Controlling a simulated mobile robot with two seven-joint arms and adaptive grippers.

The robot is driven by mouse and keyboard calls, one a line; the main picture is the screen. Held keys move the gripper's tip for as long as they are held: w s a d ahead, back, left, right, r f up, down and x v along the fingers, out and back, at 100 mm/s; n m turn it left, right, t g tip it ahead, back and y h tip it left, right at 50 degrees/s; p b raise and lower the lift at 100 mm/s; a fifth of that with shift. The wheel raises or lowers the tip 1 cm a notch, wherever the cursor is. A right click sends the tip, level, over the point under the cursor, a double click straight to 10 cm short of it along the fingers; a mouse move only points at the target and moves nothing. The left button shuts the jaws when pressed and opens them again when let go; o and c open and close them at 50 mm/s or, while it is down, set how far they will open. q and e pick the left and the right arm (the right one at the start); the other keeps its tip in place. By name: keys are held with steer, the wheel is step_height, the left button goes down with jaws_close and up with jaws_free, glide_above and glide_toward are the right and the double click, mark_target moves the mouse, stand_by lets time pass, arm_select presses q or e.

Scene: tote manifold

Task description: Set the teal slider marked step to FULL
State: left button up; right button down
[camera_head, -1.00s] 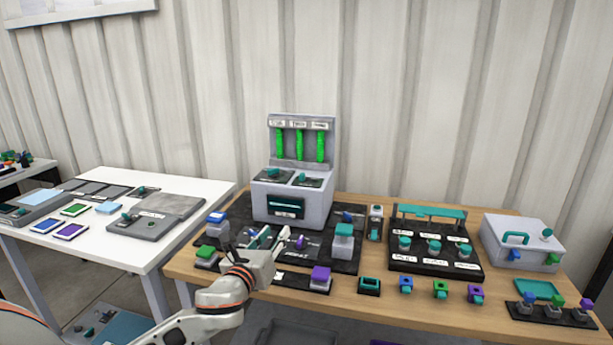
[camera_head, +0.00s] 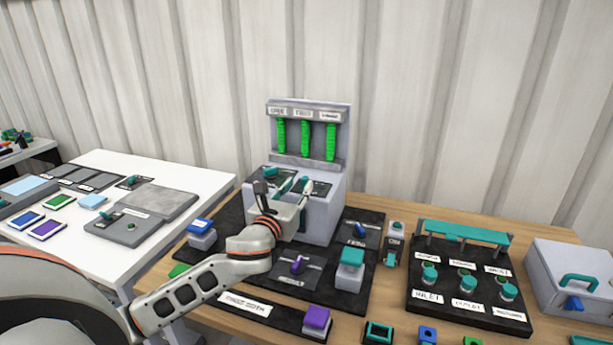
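The grey console (camera_head: 318,215) stands on the black board, with green columns in its upright back. Two small dark panels with teal sliders sit on its sloping top; the rear-left teal slider (camera_head: 281,173) shows, and I cannot read which one is marked step. My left gripper (camera_head: 285,188) is over the console top with its fingers apart, one at each side of the teal parts. It hides much of the sliders and the console's front. I cannot tell whether it touches a slider. My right gripper is not in view.
Around the console are a blue button block (camera_head: 201,233), a purple knob (camera_head: 297,266), a teal block (camera_head: 350,265) and a purple block (camera_head: 316,318). A teal-topped rack (camera_head: 467,232) stands right. The white table (camera_head: 190,185) at left holds grey panels.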

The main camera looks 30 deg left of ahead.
mark_target(305, 177)
arm_select(q)
steer(key=x, duration=0.6)
steer(key=shift+c, duration=0.3)
steer(key=shift+d, duration=0.1)
jaws_close()
